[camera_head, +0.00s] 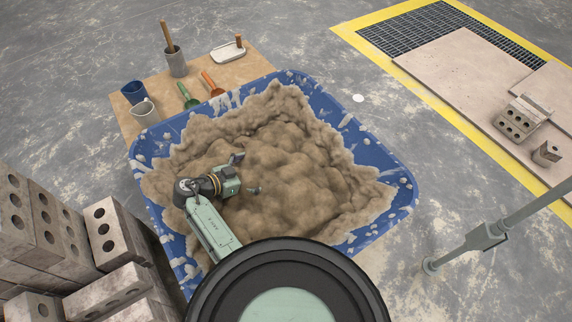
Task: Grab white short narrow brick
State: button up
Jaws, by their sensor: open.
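My gripper (247,174) is open, with its two fingers spread apart and nothing between them. It is over the brown mortar (290,160) in the blue tub (404,192), left of the middle. On the pale boards at the right lies a grey holed brick (514,124), with a paler flat piece behind it. A short, small brick (546,153) stands apart, just below and to the right of it. I cannot tell for sure which of these is the white short narrow brick. My gripper is far to the left of them.
Stacked holed bricks (40,220) fill the lower left. A board (120,110) behind the tub holds cups, trowels and a white tray (228,51). A grey-green metal post (485,236) stands at the lower right. The floor between tub and yellow border is mostly clear.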

aim_at(285, 169)
jog(key=d, duration=0.1)
jog(key=d+h, duration=0.1)
jog(key=s+d+f+m, duration=0.1)
jog(key=shift+d+g, duration=0.3)
jog(key=shift+g, duration=0.1)
jog(key=x, duration=0.3)
jog(key=shift+w+d+f, duration=0.15)
jog(key=shift+d+f, duration=0.05)
jog(key=x, duration=0.5)
jog(key=shift+w+d+f, duration=0.1)
jog(key=shift+w+d, duration=0.15)
jog(key=shift+c, duration=0.6)
jog(key=c, duration=1.4)
jog(key=shift+c, duration=0.6)
